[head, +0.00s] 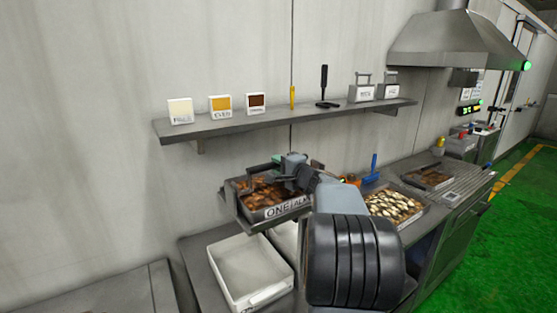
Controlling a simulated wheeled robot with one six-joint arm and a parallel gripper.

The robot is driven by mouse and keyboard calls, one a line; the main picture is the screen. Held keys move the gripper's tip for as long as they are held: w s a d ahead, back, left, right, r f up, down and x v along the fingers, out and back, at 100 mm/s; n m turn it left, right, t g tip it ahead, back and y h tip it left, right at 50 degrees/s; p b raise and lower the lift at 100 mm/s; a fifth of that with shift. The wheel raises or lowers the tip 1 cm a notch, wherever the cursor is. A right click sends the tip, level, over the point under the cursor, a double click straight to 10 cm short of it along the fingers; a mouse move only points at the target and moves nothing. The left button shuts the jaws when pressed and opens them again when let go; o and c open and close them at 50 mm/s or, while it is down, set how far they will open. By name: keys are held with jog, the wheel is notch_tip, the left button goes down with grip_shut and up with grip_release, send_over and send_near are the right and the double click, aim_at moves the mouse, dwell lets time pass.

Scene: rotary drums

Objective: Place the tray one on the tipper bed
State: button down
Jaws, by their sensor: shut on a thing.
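Tray one (285,210) is a dark metal tray of brown nuts with a label reading "ONE" and letters like "ALM". It appears level at the middle of the head view, below the wall shelf. My gripper (283,174) is shut on the tray at its back right side; my arm hides the tray's right end and the exact grip. A grey metal edge (230,208) shows close around the tray's left and front. I cannot tell whether this is the tipper bed, or whether the tray rests on it.
An empty white bin (248,268) stands below on the grey counter. A tray of pale nuts (396,207), a blue scoop (372,170) and a smaller brown-filled tray (428,178) lie to the right. The wall shelf (290,118) holds cards, tools and small boxes above.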

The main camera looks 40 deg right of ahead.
dwell(0.3)
jog(key=c, duration=1.4)
grip_release()
jog(key=shift+f, duration=0.1)
jog(key=o, duration=0.5)
jog(key=shift+c, duration=0.2)
jog(key=shift+r, duration=0.3)
jog(key=s+b, duration=0.1)
jog(key=s, duration=0.3)
jog(key=s+b, duration=0.1)
jog(key=s, duration=0.3)
jog(key=s+d+b, duration=0.1)
jog(key=s, duration=0.3)
jog(key=shift+f, duration=0.15)
